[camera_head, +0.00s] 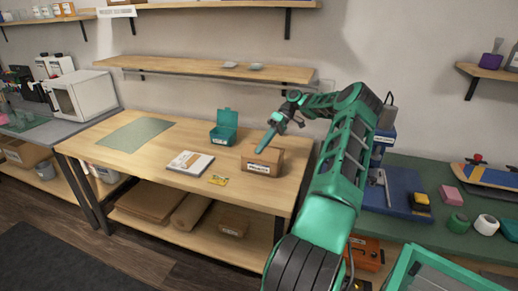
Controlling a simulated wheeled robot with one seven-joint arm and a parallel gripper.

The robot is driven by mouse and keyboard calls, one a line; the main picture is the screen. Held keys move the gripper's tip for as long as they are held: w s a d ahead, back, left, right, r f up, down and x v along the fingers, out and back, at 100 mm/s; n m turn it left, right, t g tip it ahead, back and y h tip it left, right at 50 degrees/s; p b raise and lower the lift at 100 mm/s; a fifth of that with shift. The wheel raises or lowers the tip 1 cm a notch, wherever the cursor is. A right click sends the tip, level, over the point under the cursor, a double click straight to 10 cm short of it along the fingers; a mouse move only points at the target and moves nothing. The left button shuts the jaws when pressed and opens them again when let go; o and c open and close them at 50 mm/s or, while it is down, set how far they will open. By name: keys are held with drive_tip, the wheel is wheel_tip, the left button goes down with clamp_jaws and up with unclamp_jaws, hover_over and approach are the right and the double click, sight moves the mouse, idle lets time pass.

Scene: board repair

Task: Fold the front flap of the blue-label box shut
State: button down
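A small brown cardboard box (262,166) stands near the right end of the wooden workbench. A pale label with dark print is on its front; its colour is too small to be sure of. The state of its front flap cannot be made out. My gripper (267,141) is above the box's top, pointing down and left, with a long teal finger-like part reaching close to the box. Whether it touches the box, and whether the fingers are open or shut, cannot be told.
A teal open-lidded case (224,132) stands behind and left of the box. A white booklet (189,164) and a small yellow card (218,180) lie left of it. A green mat (134,134) lies further left. A wall shelf (200,68) hangs above. Green-topped bench (440,180) at right.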

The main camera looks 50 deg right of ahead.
drive_tip(key=shift+w+d+f+m+g+y, duration=0.15)
drive_tip(key=shift+f+y, duration=0.1)
drive_tip(key=shift+y, duration=0.25)
drive_tip(key=shift+s+d+f+m+g+y, duration=0.15)
drive_tip(key=shift+f+y, duration=0.1)
drive_tip(key=shift+y, duration=0.25)
drive_tip(key=shift+w, duration=0.15)
drive_tip(key=c, duration=2)
unclamp_jaws()
drive_tip(key=shift+r, duration=0.1)
drive_tip(key=shift+r, duration=0.3)
drive_tip(key=r, duration=0.3)
drive_tip(key=shift+w+a+r, duration=0.1)
drive_tip(key=shift+a+r, duration=0.1)
drive_tip(key=shift+r, duration=0.05)
drive_tip(key=a+r, duration=0.2)
drive_tip(key=a, duration=0.1)
drive_tip(key=a+r, duration=0.2)
drive_tip(key=a, duration=0.2)
drive_tip(key=a+r, duration=0.2)
drive_tip(key=a, duration=0.2)
drive_tip(key=shift+w+a+r, duration=0.1)
drive_tip(key=shift+w+r, duration=0.1)
drive_tip(key=shift+r, duration=0.05)
